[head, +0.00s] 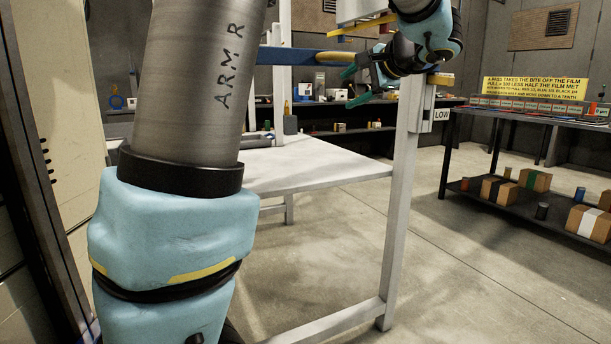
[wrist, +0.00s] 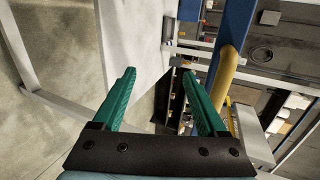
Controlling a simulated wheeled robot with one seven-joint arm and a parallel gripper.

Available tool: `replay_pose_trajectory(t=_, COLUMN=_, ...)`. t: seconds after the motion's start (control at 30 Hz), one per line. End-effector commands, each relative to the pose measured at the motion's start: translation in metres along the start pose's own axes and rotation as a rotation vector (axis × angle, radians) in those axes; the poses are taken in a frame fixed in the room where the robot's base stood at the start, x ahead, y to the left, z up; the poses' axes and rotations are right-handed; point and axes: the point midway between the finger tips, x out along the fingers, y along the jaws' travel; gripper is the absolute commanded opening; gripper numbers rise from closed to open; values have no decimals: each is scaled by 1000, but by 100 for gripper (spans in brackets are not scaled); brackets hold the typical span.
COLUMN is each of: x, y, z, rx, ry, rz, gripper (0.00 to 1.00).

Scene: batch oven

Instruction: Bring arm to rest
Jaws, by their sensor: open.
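My gripper (head: 352,86) is at the upper middle of the head view, with green fingers pointing left, above the level of the white table. In the wrist view its two green fingers (wrist: 163,92) stand wide apart with nothing between them. My arm reaches up from the lower left and comes back in at the upper right of the head view. The middle of the arm is out of the picture.
A white table (head: 310,168) stands below the gripper, its top mostly bare. A blue and yellow bar (head: 300,56) lies close to the gripper; it also shows in the wrist view (wrist: 232,45). A dark shelf rack (head: 520,117) with boxes stands right. The floor between is clear.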

Motion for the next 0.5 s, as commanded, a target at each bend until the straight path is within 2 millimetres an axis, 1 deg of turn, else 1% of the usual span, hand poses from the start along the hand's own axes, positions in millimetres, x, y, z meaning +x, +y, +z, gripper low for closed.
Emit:
replay_pose_trajectory(t=0.03, x=20, y=26, z=20, rx=-3, ry=-30, rz=86, gripper=75)
replay_pose_trajectory(t=0.07, x=30, y=43, z=30, rx=-8, ry=-44, rz=143, gripper=75)
replay_pose_trajectory(t=0.1, x=42, y=66, z=45, rx=-21, ry=-63, rz=221, gripper=75)
replay_pose_trajectory(t=0.17, x=56, y=101, z=69, rx=-53, ry=-92, rz=337, gripper=75)
replay_pose_trajectory(t=0.2, x=62, y=125, z=85, rx=-82, ry=-112, rz=415, gripper=75)
replay_pose_trajectory(t=0.27, x=69, y=161, z=110, rx=-143, ry=-146, rz=533, gripper=75)
replay_pose_trajectory(t=0.3, x=71, y=185, z=126, rx=-191, ry=-169, rz=610, gripper=75)
replay_pose_trajectory(t=0.4, x=68, y=237, z=162, rx=-343, ry=-227, rz=778, gripper=75)
replay_pose_trajectory(t=0.5, x=61, y=274, z=186, rx=-493, ry=-279, rz=889, gripper=75)
